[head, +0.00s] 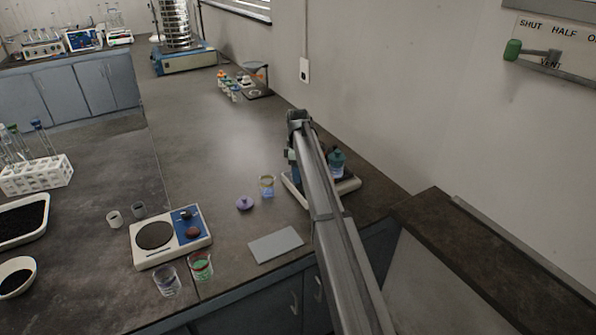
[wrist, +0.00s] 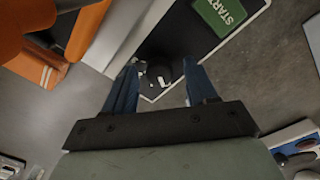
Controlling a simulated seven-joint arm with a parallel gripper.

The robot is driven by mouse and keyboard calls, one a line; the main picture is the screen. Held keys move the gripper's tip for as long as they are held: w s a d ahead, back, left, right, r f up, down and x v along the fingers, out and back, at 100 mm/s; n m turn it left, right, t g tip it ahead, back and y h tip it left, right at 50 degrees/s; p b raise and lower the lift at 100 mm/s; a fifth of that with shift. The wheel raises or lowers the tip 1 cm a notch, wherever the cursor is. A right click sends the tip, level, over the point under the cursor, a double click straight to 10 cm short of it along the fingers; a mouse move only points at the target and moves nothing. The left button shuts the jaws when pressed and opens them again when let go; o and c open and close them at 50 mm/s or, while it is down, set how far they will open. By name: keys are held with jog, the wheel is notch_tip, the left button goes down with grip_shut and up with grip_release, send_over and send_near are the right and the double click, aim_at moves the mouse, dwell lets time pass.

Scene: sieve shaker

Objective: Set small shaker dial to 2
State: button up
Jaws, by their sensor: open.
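The small shaker (head: 347,186) has a pale base and stands on the bench, partly hidden behind my arm in the head view. In the wrist view its black panel (wrist: 213,45) carries a green START button (wrist: 219,12) and a dark round dial (wrist: 158,74). A small pale mark shows by the dial; I cannot read its setting. My gripper (wrist: 159,68) is open, with one blue finger on each side of the dial. I cannot tell whether either finger touches it. In the head view the dial is hidden.
A hotplate with a blue panel (head: 187,222), two cups, a purple lid (head: 244,203) and a grey plate (head: 276,245) are left of my arm. In the wrist view an orange part (wrist: 40,70) is close at upper left.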

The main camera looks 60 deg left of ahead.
jog(key=c, duration=1.1)
jog(key=shift+o, duration=0.2)
jog(key=shift+m, duration=0.4)
jog(key=m, duration=0.7)
jog(key=shift+m, duration=0.3)
jog(key=m, duration=0.3)
jog(key=shift+m, duration=0.3)
jog(key=shift+a+m+h, duration=0.1)
jog(key=shift+m+h, duration=0.2)
jog(key=shift+m, duration=1.6)
